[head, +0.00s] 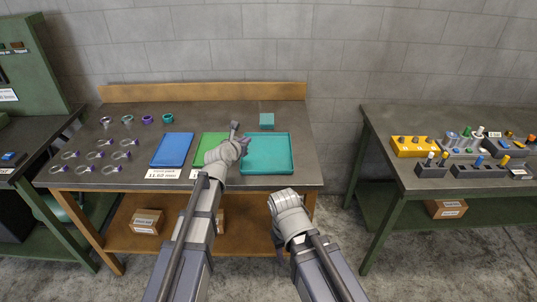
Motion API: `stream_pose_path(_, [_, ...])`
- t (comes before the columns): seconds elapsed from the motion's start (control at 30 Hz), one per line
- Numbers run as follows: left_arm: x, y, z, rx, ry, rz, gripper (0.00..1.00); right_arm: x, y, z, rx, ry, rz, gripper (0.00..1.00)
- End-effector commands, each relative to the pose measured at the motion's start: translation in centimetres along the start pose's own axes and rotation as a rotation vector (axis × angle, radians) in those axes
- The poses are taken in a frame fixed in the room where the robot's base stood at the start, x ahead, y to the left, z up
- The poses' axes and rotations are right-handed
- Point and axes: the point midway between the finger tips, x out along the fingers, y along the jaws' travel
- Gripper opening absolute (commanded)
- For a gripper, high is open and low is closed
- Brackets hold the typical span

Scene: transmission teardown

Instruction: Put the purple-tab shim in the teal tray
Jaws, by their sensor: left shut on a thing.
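The teal tray (288,168) lies on the bench, right of the green tray (203,157), and looks empty. My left gripper (238,131) is above the green tray's right side, by the teal tray's left edge. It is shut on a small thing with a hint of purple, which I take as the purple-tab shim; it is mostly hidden. Several ring shims with small purplish tabs (92,155) lie at the bench's left. My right gripper (281,248) is low in front of the bench, its fingers mostly hidden behind its wrist.
A blue tray (172,150) lies left of the green tray, with a label in front. A teal block (267,121) stands behind the teal tray. Several coloured rings (147,120) lie at the back left. A second bench (470,178) with yellow and grey holders stands at the right.

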Motion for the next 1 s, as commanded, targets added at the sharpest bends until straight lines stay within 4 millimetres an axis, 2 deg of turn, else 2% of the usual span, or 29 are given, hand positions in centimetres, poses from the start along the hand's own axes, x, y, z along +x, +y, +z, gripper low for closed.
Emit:
stream_pose_path(0.03, [0.4,-2.4,0.3,0.013,0.0,-0.03,0.0,-0.1,0.0,0.0,0.0,0.0,0.0,0.5])
stream_pose_path(0.1, [0.8,-4.7,0.6,0.026,0.0,-0.06,0.0,-0.2,0.0,0.0,0.0,0.0,0.0,0.5])
stream_pose_path(0.2, [1.0,-7.1,0.7,0.038,-0.001,-0.09,0.0,-0.2,0.0,0.0,0.0,0.0,0.0,0.5])
stream_pose_path(0.3, [1.1,-8.3,0.8,0.045,-0.001,-0.106,0.0,-0.3,0.0,0.0,0.0,0.0,0.0,0.5])
stream_pose_path(0.57, [1.4,-8.7,0.2,0.047,-0.001,-0.11,0.0,0.3,0.0,0.0,0.0,0.0,0.0,0.5])
stream_pose_path(0.9, [3.2,-8.6,-4.3,0.046,-0.001,-0.11,0.0,5.2,-0.5,-0.3,0.0,0.0,0.0,0.5])
stream_pose_path(1.0, [3.6,-8.6,-5.1,0.046,-0.001,-0.11,0.0,6.1,-0.6,-0.3,0.0,0.0,0.0,0.5])
